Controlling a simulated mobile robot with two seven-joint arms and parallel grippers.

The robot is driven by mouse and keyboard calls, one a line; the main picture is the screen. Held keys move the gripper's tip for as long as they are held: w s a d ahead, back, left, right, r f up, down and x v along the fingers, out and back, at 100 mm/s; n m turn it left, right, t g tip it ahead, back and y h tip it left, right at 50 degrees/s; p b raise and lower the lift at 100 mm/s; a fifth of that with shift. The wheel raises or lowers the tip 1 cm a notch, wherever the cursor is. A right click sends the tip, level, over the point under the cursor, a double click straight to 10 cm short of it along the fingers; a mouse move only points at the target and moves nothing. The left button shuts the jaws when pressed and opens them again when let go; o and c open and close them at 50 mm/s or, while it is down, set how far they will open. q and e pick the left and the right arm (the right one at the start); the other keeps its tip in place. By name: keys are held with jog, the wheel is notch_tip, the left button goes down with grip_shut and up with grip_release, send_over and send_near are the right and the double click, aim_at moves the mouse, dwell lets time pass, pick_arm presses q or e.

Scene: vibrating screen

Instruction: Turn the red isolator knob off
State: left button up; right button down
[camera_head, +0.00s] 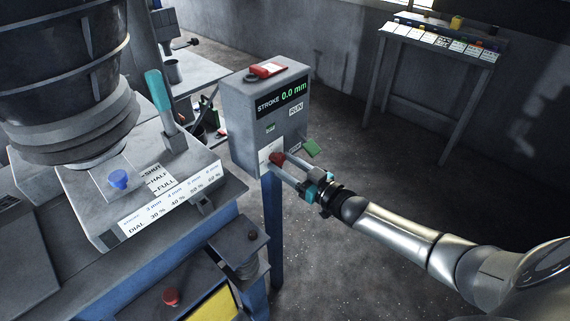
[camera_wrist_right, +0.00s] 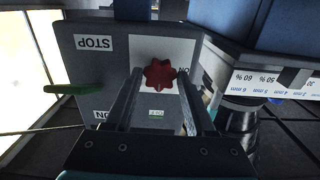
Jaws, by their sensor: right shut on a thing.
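The red isolator knob (camera_head: 277,158) is on the lower front of the grey control box (camera_head: 237,118), over a white label plate. In the right wrist view the knob (camera_wrist_right: 160,75) shows as a lobed red knob between the tips of my right gripper (camera_wrist_right: 160,88). In the head view my right gripper (camera_head: 284,165) reaches the box from the right and is shut on the knob. The display on the box reads STROKE 0.0 mm. The knob's pointing direction cannot be told. My left gripper is not in view.
A green tab (camera_head: 312,148) sticks out from the box just right of the knob. A red item (camera_head: 267,69) lies on top of the box.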

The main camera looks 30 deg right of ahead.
jog(key=shift+c, duration=1.4)
grip_release()
jog(key=p+v, duration=0.1)
jog(key=v, duration=1.4)
jog(key=shift+p, duration=0.4)
jog(key=shift+s+d, duration=0.1)
jog(key=s+d+f+m+g+h+b, duration=0.1)
jog(key=s+f+g+h+b, duration=0.3)
jog(key=f, duration=0.9)
jog(key=s+f+m+g+h, duration=0.15)
jog(key=s+f, duration=0.45)
jog(key=f, duration=0.8)
jog(key=s+a+f+g+b, duration=0.1)
jog(key=s+a+f+g, duration=0.4)
jog(key=s+f, duration=0.4)
jog(key=s+a+f+n+g+b, duration=0.1)
jog(key=s+a+f+g, duration=0.4)
jog(key=s, duration=0.9)
jog(key=a+f+b, duration=0.1)
jog(key=a+f, duration=0.2)
jog(key=f, duration=0.1)
jog(key=shift+s+f, duration=0.3)
jog(key=shift+f, duration=0.05)
